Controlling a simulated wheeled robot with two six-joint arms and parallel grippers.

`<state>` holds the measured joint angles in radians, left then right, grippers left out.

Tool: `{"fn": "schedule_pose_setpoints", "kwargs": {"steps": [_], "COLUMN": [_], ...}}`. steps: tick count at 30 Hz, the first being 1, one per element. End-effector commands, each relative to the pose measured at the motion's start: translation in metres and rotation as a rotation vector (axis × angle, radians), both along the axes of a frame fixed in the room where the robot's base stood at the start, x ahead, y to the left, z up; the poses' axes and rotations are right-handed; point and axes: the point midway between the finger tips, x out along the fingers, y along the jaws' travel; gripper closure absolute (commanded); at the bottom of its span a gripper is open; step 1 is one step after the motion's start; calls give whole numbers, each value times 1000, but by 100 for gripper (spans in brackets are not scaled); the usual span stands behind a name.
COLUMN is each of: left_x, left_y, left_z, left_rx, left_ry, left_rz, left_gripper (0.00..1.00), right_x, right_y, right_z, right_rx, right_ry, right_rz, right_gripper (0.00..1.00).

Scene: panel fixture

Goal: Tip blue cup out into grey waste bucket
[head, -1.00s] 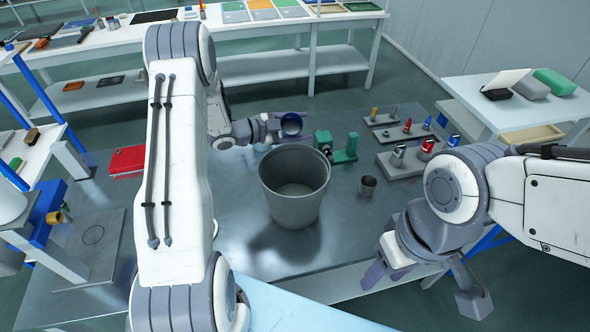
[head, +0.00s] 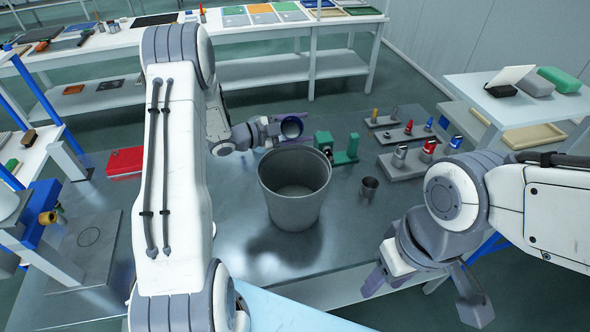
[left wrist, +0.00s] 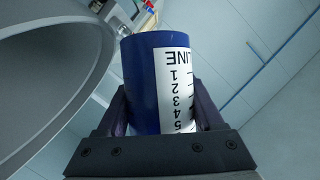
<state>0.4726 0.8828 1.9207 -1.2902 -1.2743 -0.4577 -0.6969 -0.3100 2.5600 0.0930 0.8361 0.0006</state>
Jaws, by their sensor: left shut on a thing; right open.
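The blue cup (head: 292,127) is held in my left gripper (head: 280,130), beyond the far rim of the grey waste bucket (head: 295,205). In the left wrist view the cup (left wrist: 142,85) shows a white label with upside-down numbers, and the fingers of the left gripper (left wrist: 160,125) are shut on its sides. The bucket (left wrist: 60,90) is close beside the cup in that view. The bucket stands upright on the metal table and looks empty in the part I see. My right gripper (head: 425,285) is open and empty over the table's front right edge.
A green fixture (head: 342,150) stands right of the bucket, with a small dark cup (head: 369,187) in front of it. Grey stands with several bottles and pegs (head: 420,155) are at the right. A red case (head: 125,161) lies at the left. The tabletop around the bucket is mostly clear.

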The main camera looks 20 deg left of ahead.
Motion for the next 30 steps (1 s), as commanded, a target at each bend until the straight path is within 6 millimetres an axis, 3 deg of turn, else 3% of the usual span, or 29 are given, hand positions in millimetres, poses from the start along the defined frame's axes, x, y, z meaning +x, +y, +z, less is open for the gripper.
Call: {"fn": "schedule_pose_setpoints", "kwargs": {"steps": [30], "left_x": [0], "left_y": [0], "left_z": [6], "left_rx": [59], "left_ry": [-121], "left_rz": [0], "left_gripper": [95], "right_x": [0], "right_y": [0], "right_z": [-16], "right_rx": [0], "right_ry": [0], "right_rz": [1], "right_gripper": [50]}}
